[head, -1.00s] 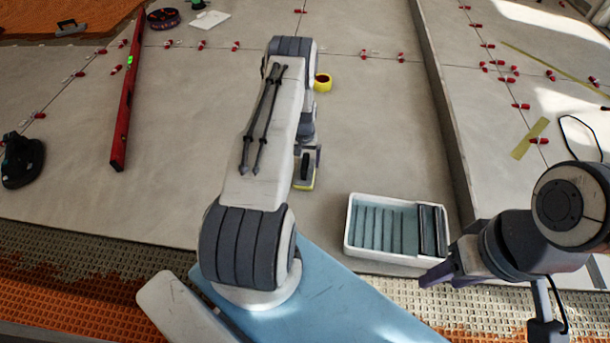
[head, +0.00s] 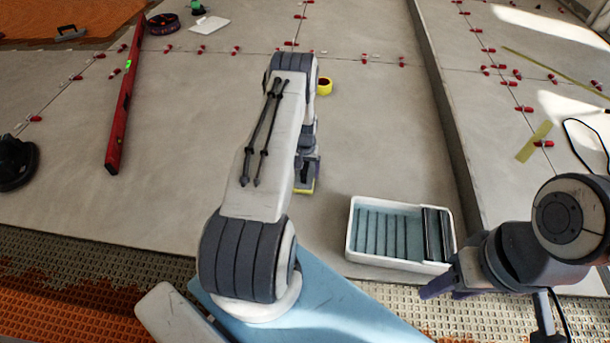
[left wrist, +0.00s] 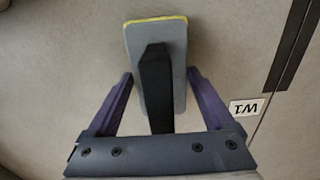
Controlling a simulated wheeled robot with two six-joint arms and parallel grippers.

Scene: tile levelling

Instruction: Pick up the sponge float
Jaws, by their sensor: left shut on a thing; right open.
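The sponge float has a grey plate with a yellow edge and a black handle. It shows in the left wrist view (left wrist: 177,50) and partly in the head view (head: 304,189), on the tiled floor. My left gripper (head: 308,172) is over it, shut on its black handle, which runs between the purple fingers in the left wrist view (left wrist: 158,85). My left arm hides part of the gripper and float in the head view. I cannot tell whether the float is clear of the floor. My right gripper (head: 443,290) is open and empty at the lower right.
A white wash tray (head: 392,263) with a blue ribbed inside stands right of the float. A yellow tape roll (head: 325,86) lies beyond my left arm. A red level (head: 124,110) lies at left. Red clips line the tile joints. A raised tile edge runs at right.

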